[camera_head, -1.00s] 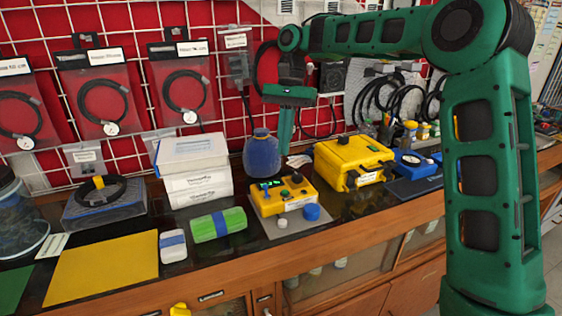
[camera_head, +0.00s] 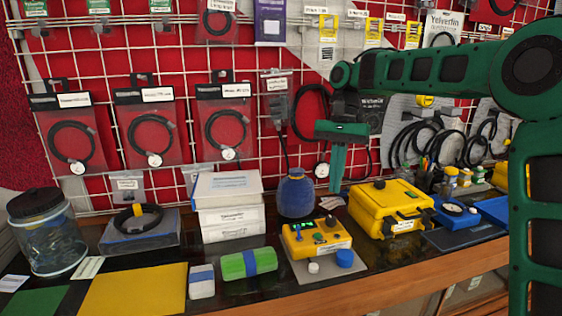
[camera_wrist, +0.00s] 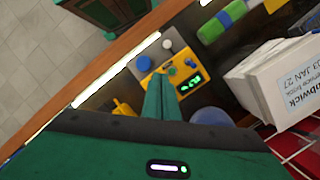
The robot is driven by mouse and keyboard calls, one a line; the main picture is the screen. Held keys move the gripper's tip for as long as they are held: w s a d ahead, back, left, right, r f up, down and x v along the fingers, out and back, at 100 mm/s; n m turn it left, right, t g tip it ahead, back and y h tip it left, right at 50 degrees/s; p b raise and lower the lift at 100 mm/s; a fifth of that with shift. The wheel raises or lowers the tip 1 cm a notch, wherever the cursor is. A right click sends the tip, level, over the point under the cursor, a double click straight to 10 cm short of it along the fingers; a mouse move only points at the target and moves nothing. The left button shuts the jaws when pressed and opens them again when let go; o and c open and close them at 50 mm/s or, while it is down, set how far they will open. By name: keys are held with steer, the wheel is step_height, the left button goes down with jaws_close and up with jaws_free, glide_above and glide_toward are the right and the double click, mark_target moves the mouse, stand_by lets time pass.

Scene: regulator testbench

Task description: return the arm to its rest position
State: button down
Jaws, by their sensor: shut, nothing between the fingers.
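My green arm reaches in from the right of the head view, bent at the elbow, with its forearm level above the bench. My gripper (camera_head: 337,190) points down with its fingers together and nothing between them. It hangs in front of the wire grid, above and behind the yellow regulator box (camera_head: 318,240), and just right of the blue bottle (camera_head: 296,197). In the wrist view my gripper's fingers (camera_wrist: 163,98) are pressed together, with the yellow box (camera_wrist: 186,80) beyond them.
A yellow case (camera_head: 392,209) stands right of the gripper. White boxes (camera_head: 229,212), a green roll (camera_head: 248,263) and a glass jar (camera_head: 47,232) stand to the left. Bagged cables (camera_head: 146,138) hang on the grid behind. The air above the front of the bench is clear.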

steer(key=s+d+f+t+h, duration=0.1)
steer(key=s+d+f, duration=0.2)
steer(key=s+d, duration=0.65)
steer(key=s+d+f+t, duration=0.1)
steer(key=s+d+f, duration=0.1)
steer(key=s+d, duration=0.75)
steer(key=s+d+f, duration=0.2)
steer(key=s+f, duration=0.2)
steer(key=s, duration=0.4)
steer(key=s+d+f, duration=0.2)
steer(key=s+f, duration=0.1)
steer(key=s, duration=0.5)
steer(key=shift+s+d+f+t, duration=0.2)
steer(key=shift+d+f+t, duration=0.1)
steer(key=shift+f+t, duration=0.1)
steer(key=shift+w+f, duration=0.2)
steer(key=shift+w, duration=0.4)
